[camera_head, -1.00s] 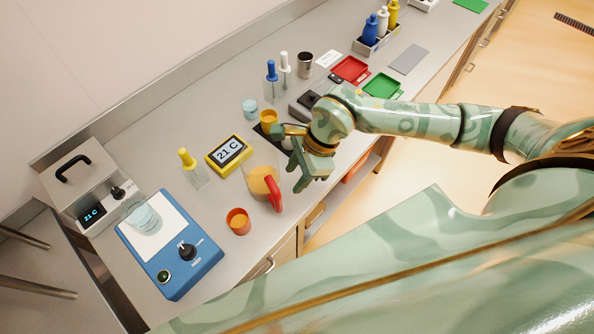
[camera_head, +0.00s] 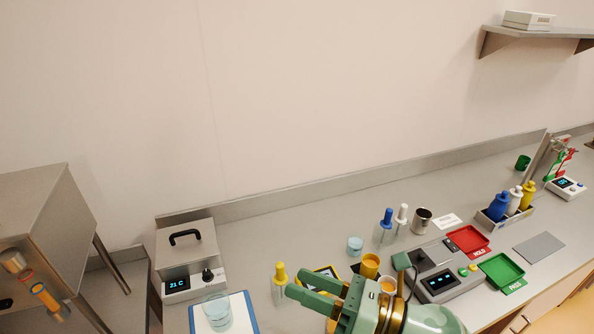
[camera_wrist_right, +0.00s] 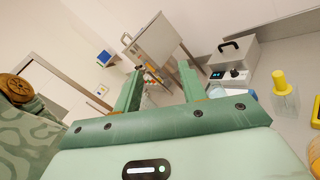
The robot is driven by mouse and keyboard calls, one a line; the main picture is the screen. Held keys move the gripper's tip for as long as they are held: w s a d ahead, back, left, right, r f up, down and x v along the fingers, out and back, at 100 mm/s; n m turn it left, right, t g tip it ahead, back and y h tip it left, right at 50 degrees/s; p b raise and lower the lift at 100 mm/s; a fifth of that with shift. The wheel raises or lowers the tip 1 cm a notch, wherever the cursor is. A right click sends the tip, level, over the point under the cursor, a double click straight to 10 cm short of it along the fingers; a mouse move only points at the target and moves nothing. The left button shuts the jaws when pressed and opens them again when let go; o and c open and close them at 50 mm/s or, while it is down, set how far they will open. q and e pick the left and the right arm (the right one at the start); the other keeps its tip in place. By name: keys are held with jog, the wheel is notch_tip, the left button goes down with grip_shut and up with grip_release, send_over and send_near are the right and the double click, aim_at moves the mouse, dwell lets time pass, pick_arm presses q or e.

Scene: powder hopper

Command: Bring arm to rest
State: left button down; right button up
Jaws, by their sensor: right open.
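My right gripper (camera_head: 296,282) is at the bottom of the head view, in front of the bench, with its fingers pointing left. In the right wrist view my right gripper (camera_wrist_right: 160,78) shows two green fingers spread apart with nothing between them. The gripper and arm hide part of the bench's near side, including most of the yellow display unit (camera_head: 326,272). My left gripper is in neither view.
Bare wall is behind.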

jog(key=w+d+r+m+t+h, duration=0.25)
jog(key=d+r+m+t, duration=0.2)
jog(key=m+t, duration=0.3)
jog(key=w+d+f+m+t+h, duration=0.25)
jog(key=d+m+t+h, duration=0.25)
jog(key=d+m+h, duration=0.95)
jog(key=s+d+f+m+g+h, duration=0.2)
jog(key=s+d+f+m+g, duration=0.2)
jog(key=s+f+m+g, duration=0.4)
jog(key=s+d+f+m+g+h, duration=0.3)
jog(key=s+d+f+m+g, duration=0.25)
jog(key=f, duration=0.45)
jog(key=s+a+f+g+y+b, duration=0.1)
jog(key=s+a+f+b, duration=0.15)
jog(key=f, duration=1.05)
jog(key=s+a+f+m+g+y+b, duration=0.1)
jog(key=f+b, duration=0.3)
jog(key=f, duration=0.8)
jog(key=s+a+f+g+y+b, duration=0.15)
jog(key=f+b, duration=0.25)
jog(key=f, duration=0.9)
jog(key=s+f+m+g+y+b, duration=0.1)
jog(key=s+f+b, duration=0.5)
jog(key=s+f, duration=1.2)
jog(key=shift+a+f+m+g+b, duration=0.35)
jog(key=shift+f+m+g, duration=0.2)
jog(key=shift+f+m, duration=0.25)
